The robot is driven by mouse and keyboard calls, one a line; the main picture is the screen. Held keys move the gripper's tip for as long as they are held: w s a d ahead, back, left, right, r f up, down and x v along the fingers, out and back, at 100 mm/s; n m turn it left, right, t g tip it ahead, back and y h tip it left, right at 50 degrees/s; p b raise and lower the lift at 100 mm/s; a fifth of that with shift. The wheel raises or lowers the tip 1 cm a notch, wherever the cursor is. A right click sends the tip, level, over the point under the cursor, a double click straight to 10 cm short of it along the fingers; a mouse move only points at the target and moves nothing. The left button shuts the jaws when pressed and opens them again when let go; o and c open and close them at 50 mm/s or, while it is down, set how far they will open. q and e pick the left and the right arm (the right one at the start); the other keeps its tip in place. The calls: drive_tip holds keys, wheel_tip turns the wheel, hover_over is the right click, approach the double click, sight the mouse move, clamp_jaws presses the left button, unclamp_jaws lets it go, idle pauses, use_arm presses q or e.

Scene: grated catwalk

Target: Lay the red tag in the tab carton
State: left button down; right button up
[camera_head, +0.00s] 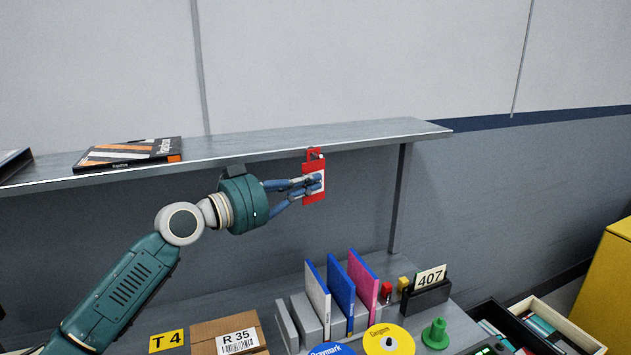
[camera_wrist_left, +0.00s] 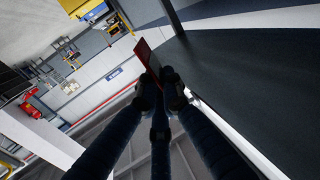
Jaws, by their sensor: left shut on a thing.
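The red tag (camera_head: 309,168) is upright at the front edge of the upper shelf, with a slotted top and a pale label. My left gripper (camera_head: 317,184) is shut on it, fingers across its middle. I cannot tell whether the tag still hangs from a hook at the shelf edge. In the left wrist view the tag (camera_wrist_left: 144,49) shows as a thin red strip beyond the fingertips. No carton is clearly marked as the tab carton; an open pale carton (camera_head: 587,340) holding upright pieces is at the lower right. My right gripper is not in view.
The upper shelf (camera_head: 270,143) carries a dark orange-striped box (camera_head: 130,153). Below are a cardboard box (camera_head: 207,333) marked R 35, upright binders (camera_head: 362,283), a holder with a 407 card (camera_head: 428,298), discs (camera_head: 388,340) and a green peg (camera_head: 436,335). A post (camera_head: 399,200) supports the shelf.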

use_arm(q)
drive_tip(key=shift+r, duration=0.35)
drive_tip(key=shift+s+d+p, duration=0.15)
drive_tip(key=shift+s+p, duration=0.25)
drive_tip(key=shift+s+d, duration=0.15)
drive_tip(key=shift+s, duration=0.2)
drive_tip(key=shift+s+p, duration=0.1)
drive_tip(key=shift+p, duration=0.25)
drive_tip(key=shift+s+d+r+p, duration=0.2)
drive_tip(key=shift+s+r+p, duration=0.05)
drive_tip(key=shift+s+p, duration=0.25)
drive_tip(key=shift+s+d+r+p, duration=0.25)
drive_tip(key=shift+s+p, duration=0.1)
drive_tip(key=shift+p, duration=0.2)
drive_tip(key=shift+s, duration=0.1)
drive_tip(key=shift+s+d+p, duration=0.25)
drive_tip(key=shift+s+p, duration=0.4)
drive_tip(key=shift+s+d+p, duration=0.3)
drive_tip(key=shift+s+p, duration=0.35)
drive_tip(key=shift+p, duration=0.05)
drive_tip(key=shift+s+d+p, duration=0.25)
drive_tip(key=shift+s+p, duration=0.4)
